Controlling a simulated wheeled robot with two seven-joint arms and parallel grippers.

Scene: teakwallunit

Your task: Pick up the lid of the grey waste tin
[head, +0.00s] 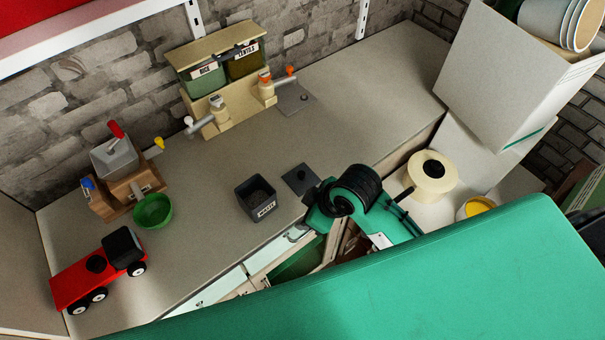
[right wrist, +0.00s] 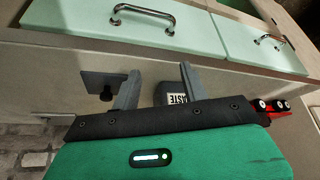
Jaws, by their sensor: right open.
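The grey waste tin (head: 256,212), a small open square box with a white label, stands on the worktop near its front edge. Its dark square lid (head: 299,180) with a round knob lies flat on the worktop just to the right of it. My right gripper (head: 313,192) is just right of the lid, partly hidden by its own arm. In the right wrist view my right gripper (right wrist: 160,72) is open with nothing held between its fingers. There the lid (right wrist: 98,80) shows beside the left finger, and the tin (right wrist: 173,94) is partly hidden behind the right finger. My left gripper is out of view.
A red toy truck (head: 98,270), a green bowl (head: 153,211) and a grey-hopper device (head: 115,158) stand at left. A wooden dispenser (head: 222,75) stands at the back. Drawers (head: 222,287) lie below the front edge. The worktop behind the tin is clear.

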